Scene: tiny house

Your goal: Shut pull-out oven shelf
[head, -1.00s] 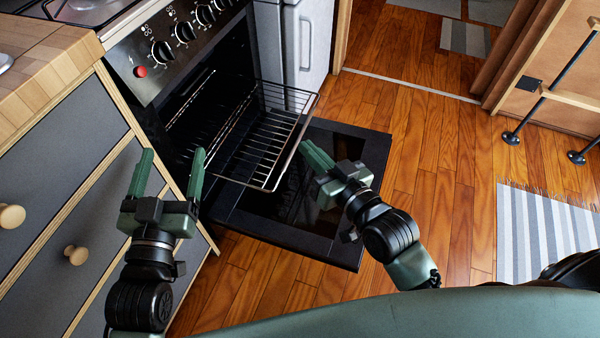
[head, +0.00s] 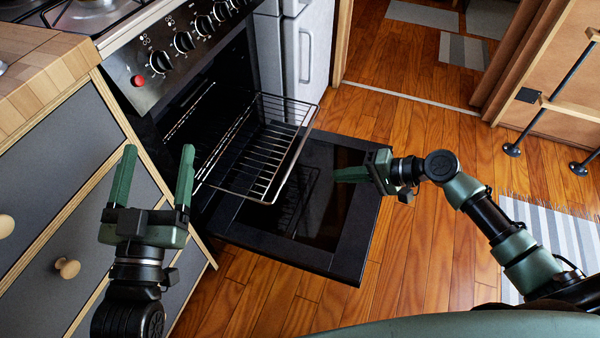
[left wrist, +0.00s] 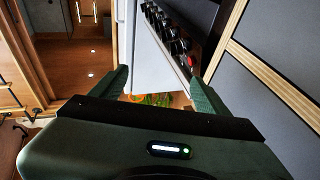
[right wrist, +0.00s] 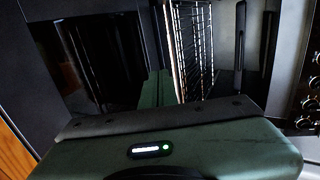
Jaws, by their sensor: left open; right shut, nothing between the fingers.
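The wire oven shelf (head: 262,172) sticks out of the open oven (head: 200,125) above the lowered oven door (head: 335,215) in the head view. The shelf's bars also show in the right wrist view (right wrist: 192,45), just beyond the fingers. My right gripper (head: 340,174) is shut and empty, to the right of the shelf's front edge, over the door, pointing left. A gap shows between its fingertips and the shelf in the head view. My left gripper (head: 155,175) is open and empty, left of the shelf, in front of the drawers.
Grey drawers (head: 60,150) with round knobs stand at left under a wooden worktop (head: 45,50). A light-coloured fridge (head: 303,50) stands beyond the oven. Wooden floor (head: 420,250) is clear at right, with a striped rug (head: 560,235) and a ladder (head: 560,90) farther right.

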